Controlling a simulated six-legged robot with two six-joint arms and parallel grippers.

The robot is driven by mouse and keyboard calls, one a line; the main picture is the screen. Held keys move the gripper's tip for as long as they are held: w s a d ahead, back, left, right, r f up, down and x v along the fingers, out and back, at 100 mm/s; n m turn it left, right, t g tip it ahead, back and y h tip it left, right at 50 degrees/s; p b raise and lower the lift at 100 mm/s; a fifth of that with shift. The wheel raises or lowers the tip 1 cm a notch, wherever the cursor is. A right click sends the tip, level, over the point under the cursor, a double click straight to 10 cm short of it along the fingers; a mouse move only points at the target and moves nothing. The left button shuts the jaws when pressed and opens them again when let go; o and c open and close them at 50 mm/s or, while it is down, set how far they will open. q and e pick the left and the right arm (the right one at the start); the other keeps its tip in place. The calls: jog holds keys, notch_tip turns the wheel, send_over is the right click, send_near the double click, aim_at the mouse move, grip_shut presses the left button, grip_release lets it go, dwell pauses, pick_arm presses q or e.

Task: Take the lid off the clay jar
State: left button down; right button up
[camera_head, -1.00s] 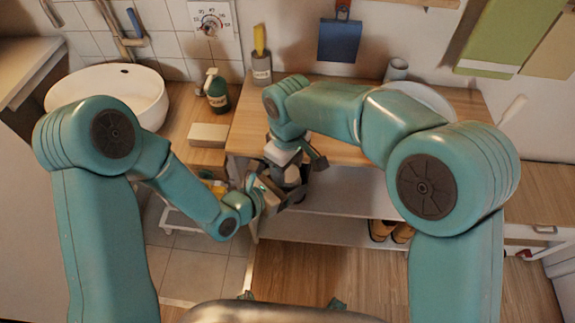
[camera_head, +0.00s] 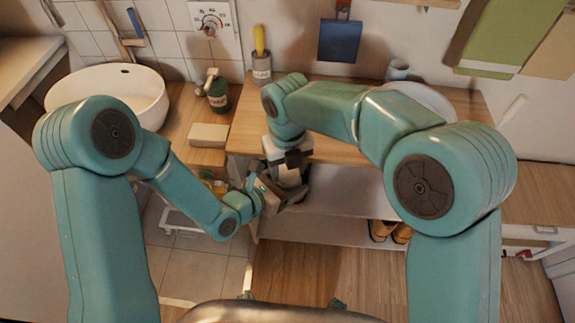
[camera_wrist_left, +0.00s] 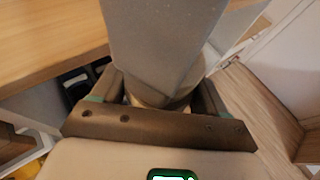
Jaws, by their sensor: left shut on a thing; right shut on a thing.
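The clay jar (camera_head: 287,178) is a pale grey body, mostly covered by my two grippers in the head view. My right gripper (camera_head: 288,158) comes down over the jar's top and is shut there on the lid. The lid itself is hidden by this gripper, so I cannot tell whether it is apart from the jar.
A white basin (camera_head: 110,95) is at left. A shelf (camera_head: 330,226) lies below.

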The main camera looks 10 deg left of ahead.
jog(key=shift+n, duration=1.1)
jog(key=o, duration=1.2)
jog(key=shift+c, duration=0.2)
jog(key=shift+a, duration=0.1)
jog(key=shift+s, duration=0.1)
